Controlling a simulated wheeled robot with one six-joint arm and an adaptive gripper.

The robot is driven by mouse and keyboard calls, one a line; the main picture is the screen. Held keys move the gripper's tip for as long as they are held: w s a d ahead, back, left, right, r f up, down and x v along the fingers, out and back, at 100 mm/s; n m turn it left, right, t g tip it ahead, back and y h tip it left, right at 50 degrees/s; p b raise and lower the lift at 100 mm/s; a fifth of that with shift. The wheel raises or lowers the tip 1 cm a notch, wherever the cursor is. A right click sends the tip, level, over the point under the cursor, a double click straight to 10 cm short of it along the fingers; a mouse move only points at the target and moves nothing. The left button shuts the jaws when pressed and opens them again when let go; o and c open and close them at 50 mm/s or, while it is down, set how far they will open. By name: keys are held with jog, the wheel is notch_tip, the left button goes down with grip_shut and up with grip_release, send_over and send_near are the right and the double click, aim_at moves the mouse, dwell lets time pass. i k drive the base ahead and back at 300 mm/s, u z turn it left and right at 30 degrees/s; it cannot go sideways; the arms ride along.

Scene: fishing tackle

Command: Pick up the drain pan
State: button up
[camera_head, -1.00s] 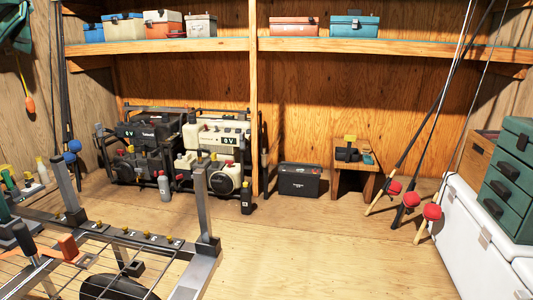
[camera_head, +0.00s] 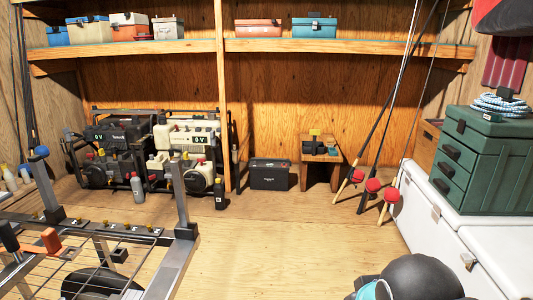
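I cannot make out the drain pan for certain. A dark, rounded shape (camera_head: 92,284) lies under the wire grid of the metal rack (camera_head: 178,256) at the bottom left. Its lower part is cut off by the picture edge and grid wires cross in front of it, so I cannot tell whether it is the pan.
Two generators (camera_head: 186,139) stand at the back left, with a black case (camera_head: 269,174) and a small wooden stool (camera_head: 321,148) to their right. Fishing rods (camera_head: 373,186) lean at the right beside a white cooler (camera_head: 429,220) and green drawer box (camera_head: 485,155). The middle floor is clear.

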aim_at(313, 148)
jog(key=i, duration=4.3)
jog(key=u, duration=0.2)
